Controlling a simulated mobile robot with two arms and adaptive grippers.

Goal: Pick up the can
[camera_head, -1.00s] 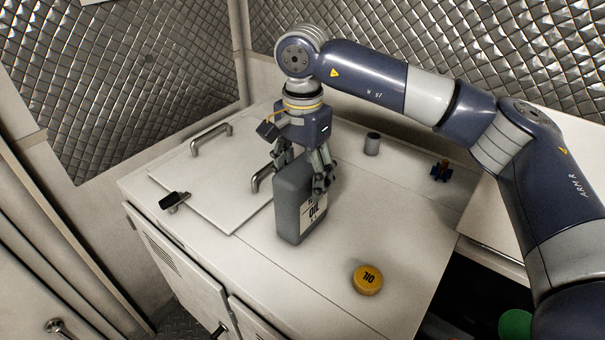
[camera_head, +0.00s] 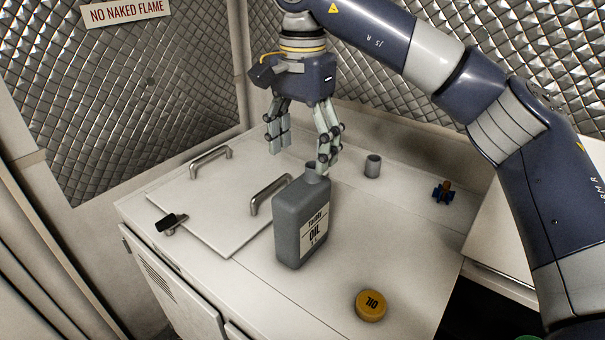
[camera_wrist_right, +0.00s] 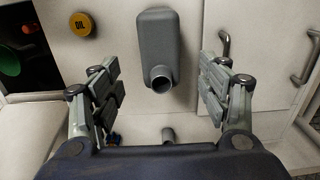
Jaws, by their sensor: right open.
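The can is a grey oil can (camera_head: 288,228) with a white label reading OIL. It stands upright on the light worktop, its open neck at the top. In the right wrist view the can (camera_wrist_right: 158,35) is seen from above, neck toward the gripper. My right gripper (camera_head: 301,152) is open and empty above the can, its fingers pointing down. One finger overlaps the neck in the head view, so contact there is hard to tell. In the wrist view the fingers (camera_wrist_right: 160,85) are spread to either side of the can, with gaps. My left gripper is not in view.
A yellow OIL cap (camera_head: 371,306) lies in front of the can. A small grey cylinder (camera_head: 373,166) and a blue part (camera_head: 443,192) are behind to the right. A panel with handles (camera_head: 210,162) lies at left. Quilted walls close the back.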

